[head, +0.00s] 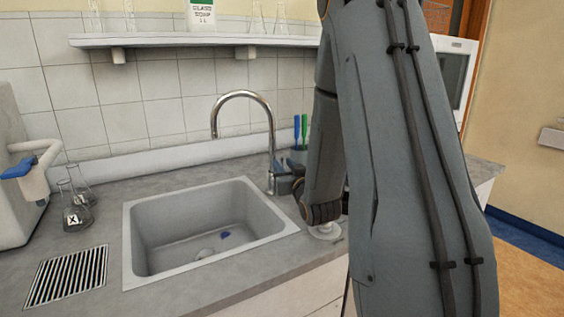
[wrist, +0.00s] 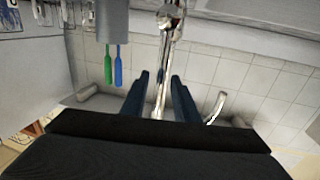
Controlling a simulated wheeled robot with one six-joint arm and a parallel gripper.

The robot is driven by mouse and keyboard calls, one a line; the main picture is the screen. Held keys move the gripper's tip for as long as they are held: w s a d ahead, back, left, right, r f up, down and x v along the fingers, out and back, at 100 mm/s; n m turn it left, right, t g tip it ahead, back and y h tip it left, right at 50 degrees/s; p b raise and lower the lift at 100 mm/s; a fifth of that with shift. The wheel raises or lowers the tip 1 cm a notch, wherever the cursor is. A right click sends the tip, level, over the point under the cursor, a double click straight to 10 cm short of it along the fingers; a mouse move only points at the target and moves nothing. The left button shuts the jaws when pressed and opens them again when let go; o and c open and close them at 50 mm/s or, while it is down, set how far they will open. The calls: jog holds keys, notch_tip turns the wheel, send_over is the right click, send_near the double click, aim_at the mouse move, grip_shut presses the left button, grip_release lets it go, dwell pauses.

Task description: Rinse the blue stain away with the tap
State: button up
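The blue stain (head: 225,236) is a small dark-blue patch on the floor of the grey sink (head: 180,222), just right of the drain (head: 205,254). The chrome tap (head: 272,150) stands behind the sink's right back corner, its spout arching left over the basin. No water shows from it. My gripper (wrist: 161,76) is open, its two dark fingers apart, with chrome tap parts (wrist: 169,25) showing between and beyond them. I cannot tell if the fingers touch the tap.
Blue and green tools (head: 300,128) stand in a holder behind the tap. Glass flasks (head: 76,212) and a striped grate (head: 66,277) lie left of the sink. A wall shelf (head: 190,40) holds glassware and a bottle. The counter front is clear.

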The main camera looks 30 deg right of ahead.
jog(key=shift+w+d, duration=0.25)
jog(key=shift+w, duration=0.95)
grip_shut()
dwell(0.6)
